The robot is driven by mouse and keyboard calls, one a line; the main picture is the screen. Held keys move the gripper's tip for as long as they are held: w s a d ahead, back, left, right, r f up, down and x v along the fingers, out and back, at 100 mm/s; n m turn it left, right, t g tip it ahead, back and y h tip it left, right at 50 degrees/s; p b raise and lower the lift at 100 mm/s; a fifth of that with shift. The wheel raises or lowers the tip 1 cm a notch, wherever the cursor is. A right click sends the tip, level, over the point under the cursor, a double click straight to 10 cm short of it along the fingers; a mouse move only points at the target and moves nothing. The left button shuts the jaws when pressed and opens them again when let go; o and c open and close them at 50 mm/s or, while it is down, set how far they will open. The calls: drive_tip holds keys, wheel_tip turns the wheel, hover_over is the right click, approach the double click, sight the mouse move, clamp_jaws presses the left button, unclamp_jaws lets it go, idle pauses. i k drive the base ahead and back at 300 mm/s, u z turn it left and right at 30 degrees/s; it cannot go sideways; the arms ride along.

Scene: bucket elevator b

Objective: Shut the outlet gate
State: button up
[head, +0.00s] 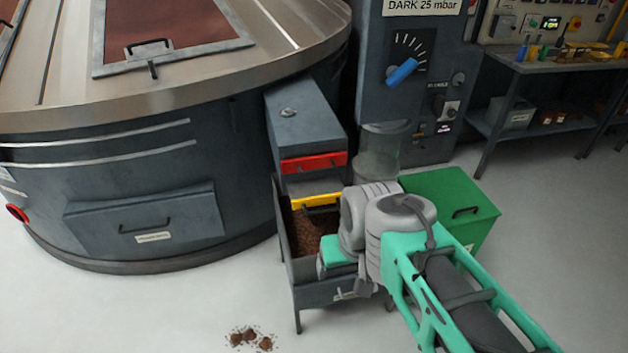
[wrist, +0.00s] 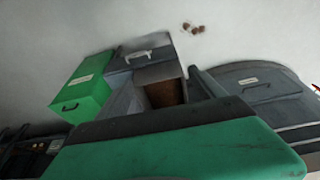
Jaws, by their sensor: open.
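The outlet is a grey box-shaped chute (head: 302,112) on the side of the large round drum. A red bar (head: 314,162) runs across its front. A yellow bar (head: 316,200) sits lower, over a grey bin (head: 286,232) with brown granular material (head: 308,230) inside. I cannot tell which bar belongs to the gate, or how far it is open. My gripper (head: 328,256) is open and empty over the right part of the bin, just below the yellow bar. My wrist hides part of the fingers. In the wrist view, a green finger fills the bottom, and the bin (wrist: 141,58) shows beyond it.
A green box (head: 452,200) with a black handle stands right of the bin; it also shows in the wrist view (wrist: 84,88). A grey control cabinet (head: 412,100) with a blue knob stands behind. Brown clumps (head: 250,338) lie on the floor.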

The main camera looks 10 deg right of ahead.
sight(304, 194)
drive_tip(key=z, duration=0.4)
drive_tip(key=i, duration=0.45)
drive_tip(key=u, duration=1.6)
